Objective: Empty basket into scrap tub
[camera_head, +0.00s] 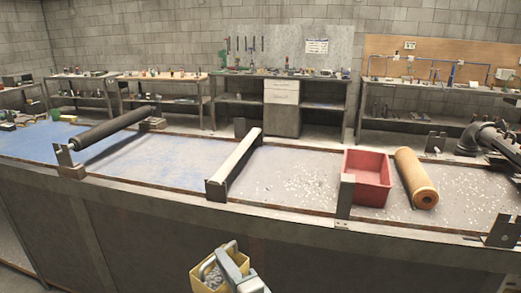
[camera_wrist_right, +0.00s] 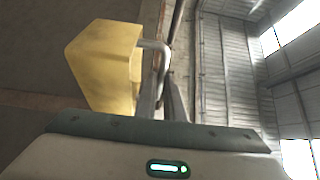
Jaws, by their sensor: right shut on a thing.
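A small yellow basket (camera_head: 233,279) with a grey metal handle is at the bottom middle of the head view, in front of the bench. Grey pieces (camera_head: 211,274) show inside it. My right gripper (camera_head: 250,284) is at the basket's right side, shut on its handle. In the right wrist view the yellow basket (camera_wrist_right: 105,65) hangs beside the gripper, its handle running down to the jaws. A red tub (camera_head: 367,177) stands on the bench at the right, open at the top; its inside looks empty. My left gripper is not in view.
An orange roller (camera_head: 415,178) lies right of the red tub. A pale roller (camera_head: 236,160) and a dark roller (camera_head: 112,127) lie further left. An upright bracket (camera_head: 345,195) stands at the tub's front left. Pale bits are scattered on the bench.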

